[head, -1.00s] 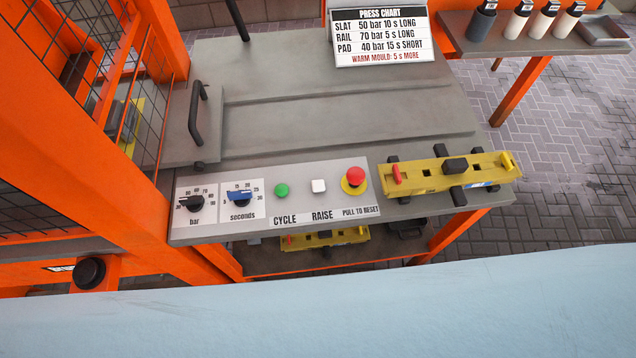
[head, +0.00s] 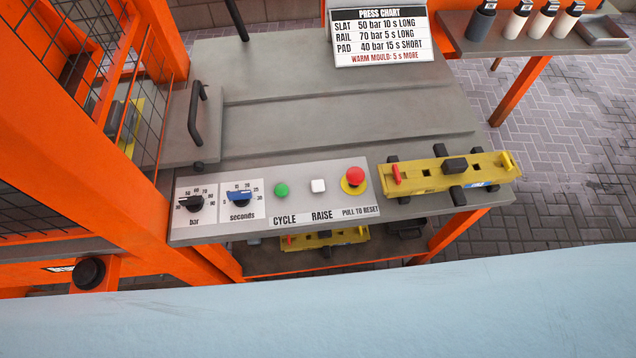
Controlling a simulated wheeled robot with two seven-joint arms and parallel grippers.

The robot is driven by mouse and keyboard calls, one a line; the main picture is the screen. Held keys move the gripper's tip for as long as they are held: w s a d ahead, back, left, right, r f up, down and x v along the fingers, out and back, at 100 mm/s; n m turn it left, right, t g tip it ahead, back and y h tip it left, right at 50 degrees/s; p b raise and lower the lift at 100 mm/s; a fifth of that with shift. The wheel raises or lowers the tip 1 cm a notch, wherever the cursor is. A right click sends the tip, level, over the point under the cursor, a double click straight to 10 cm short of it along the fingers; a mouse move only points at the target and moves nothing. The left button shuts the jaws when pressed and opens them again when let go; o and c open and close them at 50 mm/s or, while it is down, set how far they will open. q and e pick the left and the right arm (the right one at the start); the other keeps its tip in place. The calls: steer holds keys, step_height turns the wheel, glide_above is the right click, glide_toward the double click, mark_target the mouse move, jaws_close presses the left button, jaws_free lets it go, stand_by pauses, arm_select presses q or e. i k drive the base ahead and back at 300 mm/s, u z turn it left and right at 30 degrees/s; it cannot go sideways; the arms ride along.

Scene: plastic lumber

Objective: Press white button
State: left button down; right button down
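Nothing covers the white button. Neither of my grippers shows in the head view.
A black bar dial (head: 196,203) and a blue seconds dial (head: 240,197) sit left of the buttons. A yellow mould (head: 428,178) with black knobs lies at right. An orange frame (head: 150,200) with mesh stands at left. The bench top (head: 350,110) behind the panel is mostly clear.

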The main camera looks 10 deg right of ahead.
mark_target(318, 186)
steer(key=z, duration=0.85)
steer(key=k, duration=0.75)
steer(key=u, duration=0.85)
steer(key=i, duration=0.5)
